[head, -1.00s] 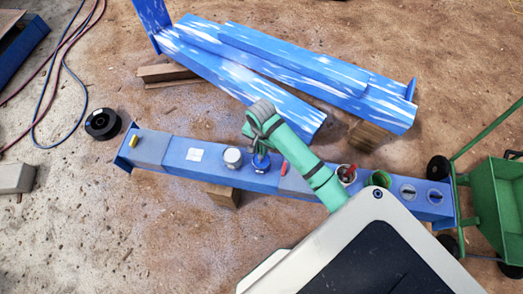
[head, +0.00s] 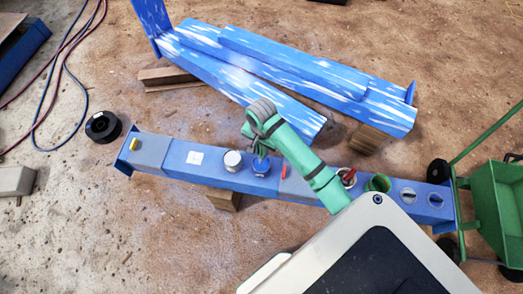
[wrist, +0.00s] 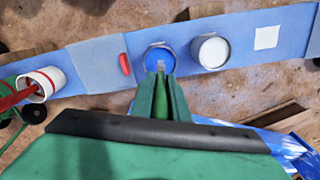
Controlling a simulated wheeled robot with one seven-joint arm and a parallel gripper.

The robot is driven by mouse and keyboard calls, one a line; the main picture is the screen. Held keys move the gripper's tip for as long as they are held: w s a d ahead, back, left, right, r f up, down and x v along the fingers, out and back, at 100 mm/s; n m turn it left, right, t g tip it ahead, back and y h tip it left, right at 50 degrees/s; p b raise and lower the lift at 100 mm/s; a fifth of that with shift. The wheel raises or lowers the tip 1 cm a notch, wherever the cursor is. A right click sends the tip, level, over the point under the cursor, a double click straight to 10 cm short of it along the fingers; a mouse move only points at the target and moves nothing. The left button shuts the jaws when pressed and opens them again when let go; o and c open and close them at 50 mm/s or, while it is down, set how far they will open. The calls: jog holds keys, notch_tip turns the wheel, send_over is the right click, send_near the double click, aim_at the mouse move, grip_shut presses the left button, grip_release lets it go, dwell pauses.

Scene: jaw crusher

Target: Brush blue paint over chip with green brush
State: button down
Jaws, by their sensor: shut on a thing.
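My gripper (wrist: 162,85) is shut on the green brush (wrist: 161,106), whose handle shows between the fingers. The brush points at the open can of blue paint (wrist: 154,52); I cannot tell whether its tip touches the paint. In the head view my gripper (head: 259,138) is above this can (head: 260,167), with a bit of blue showing between them. A white square patch (head: 194,157), possibly the chip, lies on the blue beam (head: 226,178), left of the cans. The patch shows at right in the wrist view (wrist: 266,38).
A white can (head: 232,160) stands beside the blue paint can, on the patch side. A red piece (head: 283,171), a can with a red handle (head: 347,177) and a green can (head: 378,183) are to the right. Large blue beams (head: 290,65) lie behind; a green cart (head: 497,205) stands right.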

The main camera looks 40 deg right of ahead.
jog(key=shift+r, duration=2.2)
jog(key=shift+w, duration=0.1)
